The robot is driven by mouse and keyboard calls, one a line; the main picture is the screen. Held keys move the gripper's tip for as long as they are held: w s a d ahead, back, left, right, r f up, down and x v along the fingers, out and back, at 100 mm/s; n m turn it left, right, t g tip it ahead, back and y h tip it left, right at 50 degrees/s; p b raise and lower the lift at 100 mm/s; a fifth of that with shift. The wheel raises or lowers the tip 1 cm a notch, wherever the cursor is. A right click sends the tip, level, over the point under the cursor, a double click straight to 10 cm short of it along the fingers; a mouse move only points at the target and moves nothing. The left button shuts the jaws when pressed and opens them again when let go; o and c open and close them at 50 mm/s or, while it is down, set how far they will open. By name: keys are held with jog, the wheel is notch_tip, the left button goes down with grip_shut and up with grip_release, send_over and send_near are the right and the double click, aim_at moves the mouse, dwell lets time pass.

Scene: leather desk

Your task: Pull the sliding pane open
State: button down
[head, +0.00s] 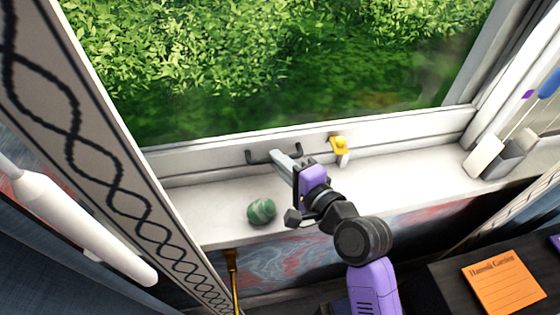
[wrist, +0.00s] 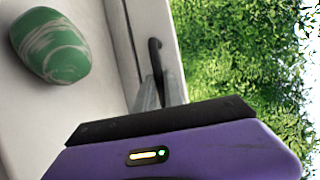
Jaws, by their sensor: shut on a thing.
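The sliding pane (head: 270,70) is a large window with green bushes behind the glass and a white frame. A dark bar handle (head: 259,157) is fixed on its lower rail, and it also shows in the wrist view (wrist: 155,55). My gripper (head: 278,157) reaches to the handle from the front, with its pale fingers shut on it. In the wrist view my gripper (wrist: 165,90) has its fingers at the dark handle; the exact contact is partly hidden by the gripper body. Whether the pane is shifted along its track I cannot tell.
A green and white striped stone (head: 261,211) lies on the white sill (head: 395,175), left of my gripper; it shows in the wrist view (wrist: 50,45). A yellow-topped object (head: 339,147) stands right of the handle. Grey and white holders (head: 497,157) stand at the sill's right end.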

jog(key=shift+d+f, duration=0.1)
jog(key=shift+d, duration=0.05)
jog(key=w+d, duration=0.1)
jog(key=d, duration=0.4)
jog(key=w+d+b, duration=0.1)
jog(key=w+d, duration=0.1)
jog(key=d, duration=0.3)
jog(key=w+d+b, duration=0.1)
jog(key=d, duration=0.5)
jog(key=shift+w, duration=0.3)
jog(key=c, duration=1.5)
grip_release()
jog(key=shift+o, duration=0.2)
